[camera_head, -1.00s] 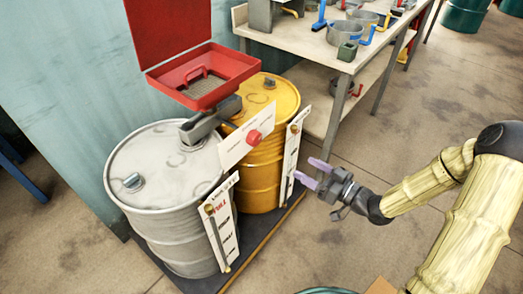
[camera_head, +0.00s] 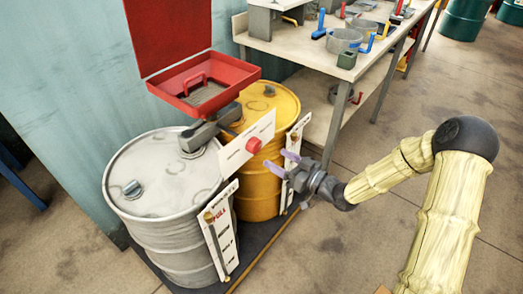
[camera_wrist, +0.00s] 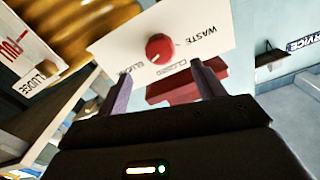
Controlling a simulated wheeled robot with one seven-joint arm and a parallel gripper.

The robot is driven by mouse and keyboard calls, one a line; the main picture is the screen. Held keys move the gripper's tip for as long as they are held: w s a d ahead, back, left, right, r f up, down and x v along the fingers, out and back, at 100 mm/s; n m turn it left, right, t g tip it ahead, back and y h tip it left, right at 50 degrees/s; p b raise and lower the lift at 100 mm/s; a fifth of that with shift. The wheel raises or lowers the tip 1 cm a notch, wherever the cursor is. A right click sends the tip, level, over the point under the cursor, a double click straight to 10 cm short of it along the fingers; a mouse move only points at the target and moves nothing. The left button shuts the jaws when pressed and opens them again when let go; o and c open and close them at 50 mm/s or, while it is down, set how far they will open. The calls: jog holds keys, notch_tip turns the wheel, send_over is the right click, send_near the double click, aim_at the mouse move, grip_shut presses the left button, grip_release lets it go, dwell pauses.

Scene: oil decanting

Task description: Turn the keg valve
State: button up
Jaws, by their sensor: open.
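The keg valve is a red round knob (camera_head: 253,145) on a white plate (camera_head: 233,155) between a white drum (camera_head: 160,180) and a yellow drum (camera_head: 262,185). In the wrist view the knob (camera_wrist: 159,47) faces me, and the plate reads "WASTE", "CLOSED" and a partly hidden word. My gripper (camera_head: 282,165) is open and empty, to the right of the knob and apart from it. In the wrist view its two purple fingers (camera_wrist: 162,85) stand apart, with the knob beyond and between them.
A red open-lidded box (camera_head: 205,80) sits above the drums. White gauge panels (camera_head: 222,235) stand at the drum fronts. A workbench (camera_head: 300,45) with pots and coloured tools stands behind. The floor (camera_head: 330,240) at front right is clear.

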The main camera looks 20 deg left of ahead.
aim_at(258, 148)
jog(key=x, duration=0.7)
jog(key=shift+a, duration=0.2)
jog(key=shift+b, duration=0.3)
jog(key=c, duration=1)
